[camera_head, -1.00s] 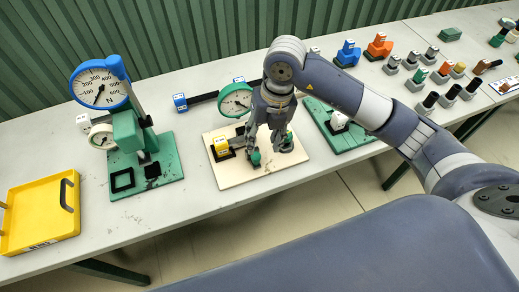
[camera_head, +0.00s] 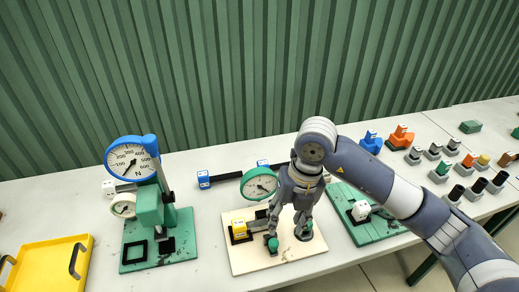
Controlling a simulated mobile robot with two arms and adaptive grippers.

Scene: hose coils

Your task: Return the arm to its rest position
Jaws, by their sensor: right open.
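My right arm comes in from the right. Its gripper (camera_head: 288,238) points down over a cream board (camera_head: 246,262), with its two fingers spread apart. Something small and green shows at each fingertip, and I cannot tell whether the fingers touch it. A green-rimmed dial gauge (camera_head: 258,184) stands just left of the gripper. The gripper hides part of the board's middle. My left gripper is not in view.
A blue-rimmed gauge (camera_head: 131,163) stands on a green base (camera_head: 186,243) to the left. A yellow tray (camera_head: 45,270) lies at the far left. A green board (camera_head: 372,232) lies under my forearm's left side. Several small parts in grey holders stand at the right. A ribbed green wall closes the back.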

